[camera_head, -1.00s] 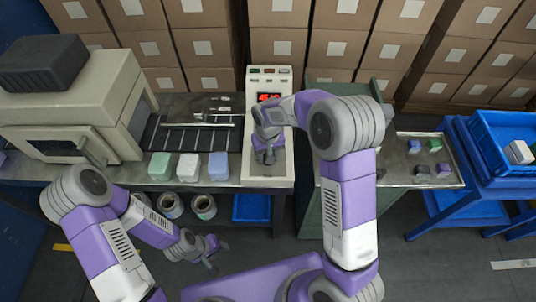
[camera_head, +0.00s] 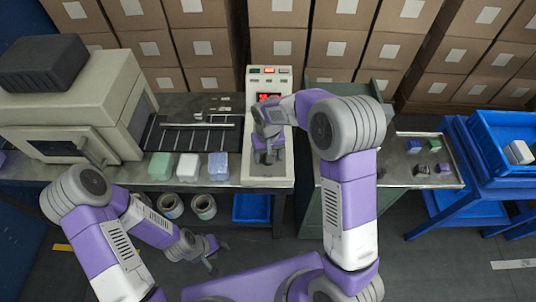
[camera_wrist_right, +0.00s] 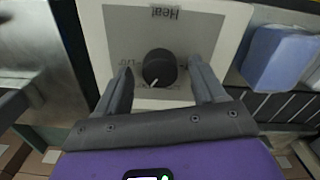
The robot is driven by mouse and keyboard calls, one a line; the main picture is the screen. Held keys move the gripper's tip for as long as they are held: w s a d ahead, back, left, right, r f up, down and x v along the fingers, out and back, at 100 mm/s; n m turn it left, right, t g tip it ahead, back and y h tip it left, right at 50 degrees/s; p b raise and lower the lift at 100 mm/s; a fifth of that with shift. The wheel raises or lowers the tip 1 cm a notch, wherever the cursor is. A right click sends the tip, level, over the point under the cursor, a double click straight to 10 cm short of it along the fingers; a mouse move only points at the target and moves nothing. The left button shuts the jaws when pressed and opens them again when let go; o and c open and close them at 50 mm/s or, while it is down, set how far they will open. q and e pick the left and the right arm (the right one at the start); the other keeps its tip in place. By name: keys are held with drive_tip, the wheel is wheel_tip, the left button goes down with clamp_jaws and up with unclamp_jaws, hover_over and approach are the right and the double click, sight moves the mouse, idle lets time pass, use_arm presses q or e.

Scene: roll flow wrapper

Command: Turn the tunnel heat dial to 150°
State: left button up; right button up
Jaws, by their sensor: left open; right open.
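The heat dial (camera_wrist_right: 158,68) is a round black knob with a white pointer mark, on a grey plate lettered "Heat", which appears upside down in the right wrist view. My right gripper (camera_wrist_right: 161,68) is open, with one finger on each side of the dial and visible gaps between. In the head view my right gripper (camera_head: 268,156) is over the cream control panel (camera_head: 254,176) and hides the dial. A red lit display (camera_head: 269,98) is higher on the panel; its digits are unreadable. My left gripper (camera_head: 213,256) is open and empty, low in front of the bench.
Green, white and blue blocks (camera_head: 188,167) stand left of the panel, before a slatted conveyor (camera_head: 190,134) and the cream tunnel machine (camera_head: 75,125). A metal tray (camera_head: 400,173) with several small blocks and blue crates (camera_head: 500,140) are at right.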

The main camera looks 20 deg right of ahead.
wheel_tip(320, 180, up, 7)
drive_tip(key=shift+r+p, duration=0.1)
drive_tip(key=shift+p, duration=0.55)
